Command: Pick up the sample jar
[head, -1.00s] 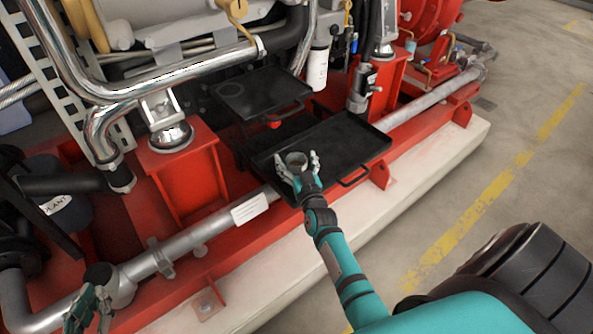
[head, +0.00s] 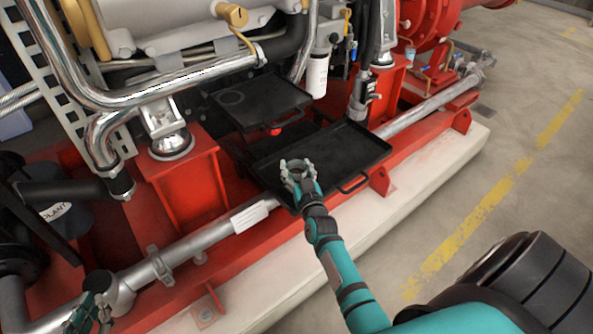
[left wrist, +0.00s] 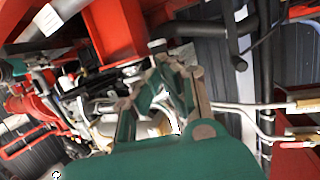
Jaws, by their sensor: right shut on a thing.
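The sample jar (head: 297,164), a small grey round thing seen from above, is between the fingers of my right gripper (head: 297,167). The fingers are shut on it from both sides. Only its rim and top show; the gripper hides the rest. Jar and gripper are over the near part of the black tray (head: 345,150); I cannot tell whether the jar touches the tray. My left gripper (head: 90,318) is at the lower left, away from the jar. It also shows in the left wrist view (left wrist: 165,85), with its fingers apart and nothing visible between them.
A second black tray (head: 262,97) sits behind the first. A grey pipe (head: 190,240) runs along the red frame (head: 255,248) in front. Chrome pipes (head: 160,92) and a white filter (head: 317,75) stand at the back. The floor (head: 480,200) at the right is clear.

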